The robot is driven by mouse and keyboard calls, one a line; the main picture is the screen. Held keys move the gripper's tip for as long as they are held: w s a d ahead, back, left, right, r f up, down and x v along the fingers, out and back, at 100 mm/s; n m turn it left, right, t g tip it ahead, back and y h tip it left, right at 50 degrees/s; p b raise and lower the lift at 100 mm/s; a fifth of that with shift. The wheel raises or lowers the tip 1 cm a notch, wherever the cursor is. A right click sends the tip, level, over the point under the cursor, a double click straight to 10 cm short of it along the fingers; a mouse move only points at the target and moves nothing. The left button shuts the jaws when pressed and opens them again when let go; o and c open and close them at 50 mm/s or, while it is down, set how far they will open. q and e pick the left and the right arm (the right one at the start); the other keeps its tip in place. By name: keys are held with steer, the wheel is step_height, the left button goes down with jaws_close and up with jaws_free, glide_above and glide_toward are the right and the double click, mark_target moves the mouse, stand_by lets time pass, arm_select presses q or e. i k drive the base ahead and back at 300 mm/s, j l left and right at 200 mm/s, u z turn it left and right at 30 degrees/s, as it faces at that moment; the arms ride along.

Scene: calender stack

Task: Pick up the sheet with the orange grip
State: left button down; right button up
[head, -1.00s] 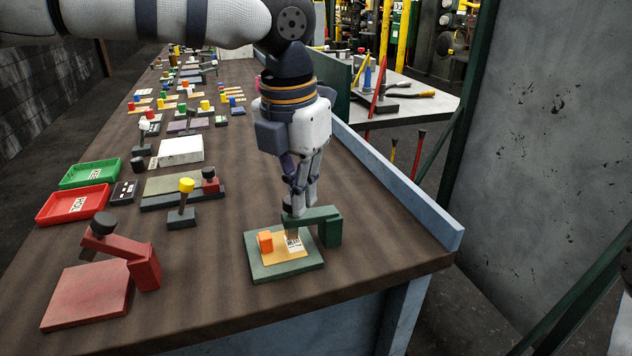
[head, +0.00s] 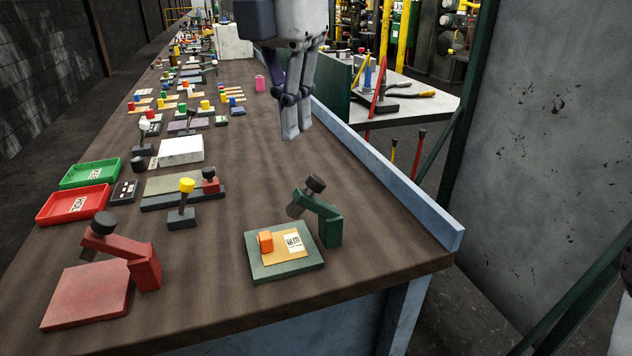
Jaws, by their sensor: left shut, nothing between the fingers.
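The sheet with the orange grip (head: 287,251) is a flat tan sheet with a white printed label. Its orange grip block (head: 265,241) stands at its left side. The sheet lies on the green base plate (head: 260,273) of a green stamp-like device (head: 328,228), whose arm with a black knob is raised and tilted clear of the sheet. My left gripper (head: 298,136) hangs above the table, behind and above the green device, with its fingers pointing down. It is shut and empty, apart from the sheet. My right gripper is not in view.
A red stamp-like device (head: 143,265) with a red plate stands at the front left. A blue rail (head: 393,185) edges the table's right side.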

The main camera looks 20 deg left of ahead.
mark_target(286, 245)
steer(key=k, duration=1)
